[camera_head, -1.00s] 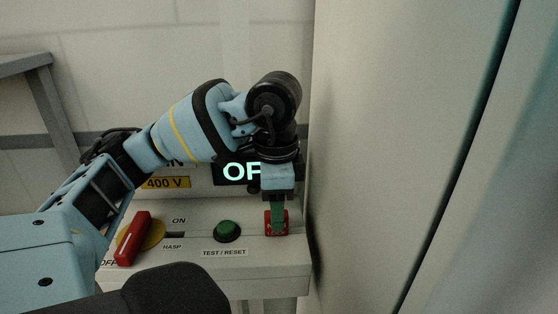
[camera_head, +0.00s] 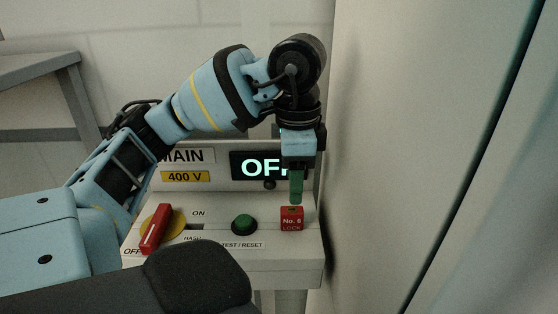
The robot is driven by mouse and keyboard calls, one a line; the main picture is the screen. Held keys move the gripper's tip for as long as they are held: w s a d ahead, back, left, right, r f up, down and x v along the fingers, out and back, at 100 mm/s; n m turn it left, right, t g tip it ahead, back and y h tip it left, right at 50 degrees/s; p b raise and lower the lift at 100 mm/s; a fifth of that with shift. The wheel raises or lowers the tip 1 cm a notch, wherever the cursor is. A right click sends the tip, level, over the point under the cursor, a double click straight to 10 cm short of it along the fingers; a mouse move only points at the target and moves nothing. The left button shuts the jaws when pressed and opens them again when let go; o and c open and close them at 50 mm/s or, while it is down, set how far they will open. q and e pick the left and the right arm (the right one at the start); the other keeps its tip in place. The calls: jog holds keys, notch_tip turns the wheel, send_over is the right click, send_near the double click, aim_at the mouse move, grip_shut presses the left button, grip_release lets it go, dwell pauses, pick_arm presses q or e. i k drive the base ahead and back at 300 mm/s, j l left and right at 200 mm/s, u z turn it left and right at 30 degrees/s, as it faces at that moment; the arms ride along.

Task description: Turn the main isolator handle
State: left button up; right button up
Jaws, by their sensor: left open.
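The main isolator handle (camera_head: 155,229) is a red bar on a yellow round plate, at the left of the grey panel box (camera_head: 270,272). The bar is tilted, its lower end near the OFF mark. The display (camera_head: 257,166) behind reads "OF", its right end hidden by my arm. My left gripper (camera_head: 296,200) points down at the right of the panel, above and just behind a red lock block marked "No. 6 LOCK" (camera_head: 291,219). It is open, with greenish fingertips, and apart from the handle. My right gripper is not in view.
A green TEST/RESET button (camera_head: 244,224) sits between handle and lock. A HASP slot (camera_head: 200,227) is beside the handle. A tall pale panel (camera_head: 400,150) stands close on the right. A grey frame (camera_head: 45,75) is at the far left.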

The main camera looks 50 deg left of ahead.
aim_at(151, 241)
jog(key=k+l, duration=0.55)
jog(key=l, duration=0.15)
jog(key=k+l, duration=0.6)
jog(key=l, duration=0.15)
